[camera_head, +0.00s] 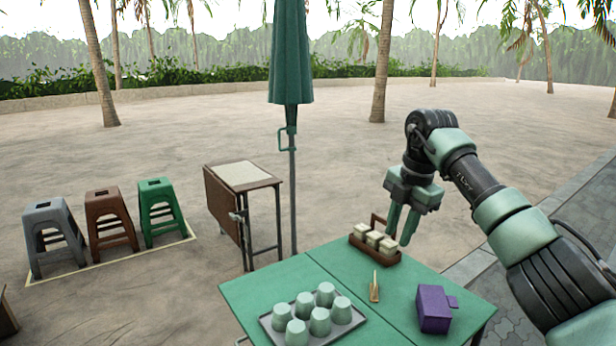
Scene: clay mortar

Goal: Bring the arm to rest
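My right arm (480,195) comes in from the right edge and reaches over the far right part of the green table (345,268). Its gripper (400,232) points down, with its two green fingers apart, so it is open. The fingertips are close to a brown wooden holder (358,243) with several cream-coloured blocks (375,239). I cannot tell whether a finger touches the holder. Nothing is visibly held between the fingers. My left gripper is not in view.
On the table are a tray (268,327) with several pale green cups (320,321), a small wooden tool (374,288) and a purple box (433,309). A closed umbrella (291,60) and a small folding table (246,174) stand behind. Three stools (157,211) are at left.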

